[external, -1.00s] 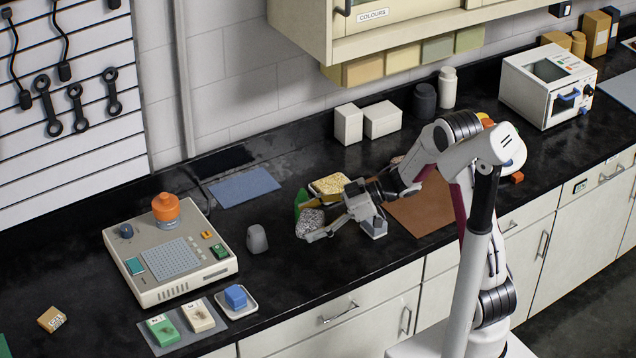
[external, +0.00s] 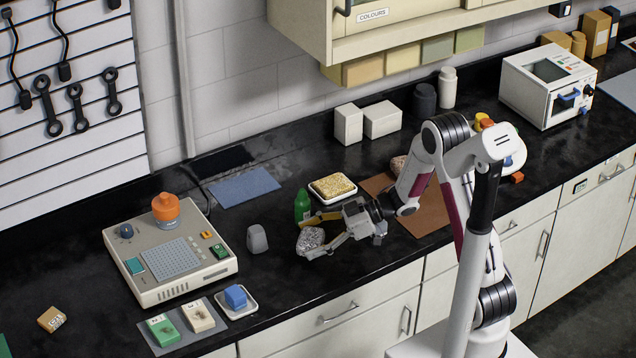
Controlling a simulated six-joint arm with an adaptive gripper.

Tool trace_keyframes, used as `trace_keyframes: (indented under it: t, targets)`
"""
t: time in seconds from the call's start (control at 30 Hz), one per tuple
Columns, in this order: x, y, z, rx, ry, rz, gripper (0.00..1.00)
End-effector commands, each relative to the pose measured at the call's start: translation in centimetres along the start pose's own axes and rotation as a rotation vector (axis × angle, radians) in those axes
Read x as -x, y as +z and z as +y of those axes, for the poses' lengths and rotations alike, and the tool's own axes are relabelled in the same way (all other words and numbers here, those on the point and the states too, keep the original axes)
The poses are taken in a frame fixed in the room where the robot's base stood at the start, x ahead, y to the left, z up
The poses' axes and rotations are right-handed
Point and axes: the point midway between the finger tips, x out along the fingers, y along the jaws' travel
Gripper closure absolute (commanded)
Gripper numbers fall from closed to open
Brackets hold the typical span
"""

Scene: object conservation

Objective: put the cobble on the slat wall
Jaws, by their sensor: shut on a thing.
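The cobble (external: 310,240) is a grey, speckled, rounded stone over the black counter, left of my arm. My gripper (external: 317,234) reaches to it from the right, with its fingers shut around it. I cannot tell whether the cobble touches the counter. The slat wall (external: 100,140) is a white panel with dark grooves at the upper left, with hanging wrenches and black cables on it. It is well away from my gripper.
A green bottle (external: 302,205) stands close behind my gripper, near a tray with a yellow sponge (external: 333,187). A grey rounded block (external: 257,239) stands left of the cobble.

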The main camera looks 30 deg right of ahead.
Motion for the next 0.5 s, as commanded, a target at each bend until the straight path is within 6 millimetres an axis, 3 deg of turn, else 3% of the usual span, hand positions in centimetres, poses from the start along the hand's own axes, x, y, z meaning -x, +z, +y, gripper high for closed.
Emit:
trace_keyframes:
  t: [0.27, 0.5]
  targets:
    - [0.0, -0.1, 0.0, 0.001, 0.0, 0.002, 0.68]
    - [-0.5, 1.2, 0.0, -0.001, -0.001, 0.001, 0.68]
